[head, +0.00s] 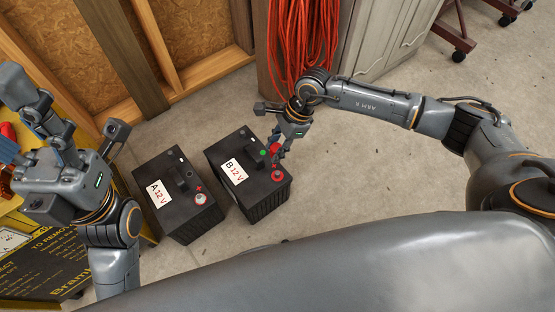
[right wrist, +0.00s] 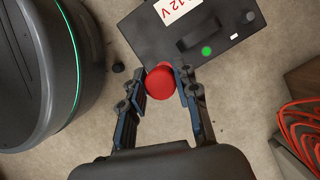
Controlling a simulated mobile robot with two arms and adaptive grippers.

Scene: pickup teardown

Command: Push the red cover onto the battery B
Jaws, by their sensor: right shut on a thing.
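Battery B (head: 228,150) is a black box with a white label, standing on the floor beside battery A (head: 164,224). A red terminal (head: 278,177) shows at its near right corner. The red cover (head: 274,148) is between the fingers of my right gripper (head: 277,153), which is shut on it. In the head view it appears just above the terminal. In the right wrist view the cover (right wrist: 162,82) overlaps the corner of battery B (right wrist: 150,40) and hides what lies beneath; contact cannot be told. My left gripper (head: 28,132) is open and empty at the far left.
Red cable (head: 300,40) hangs by a grey cabinet (head: 385,35) behind my right gripper. A wooden stud wall (head: 180,40) stands behind the batteries. A yellow and black case (head: 50,255) is at lower left. Floor right of battery B is clear.

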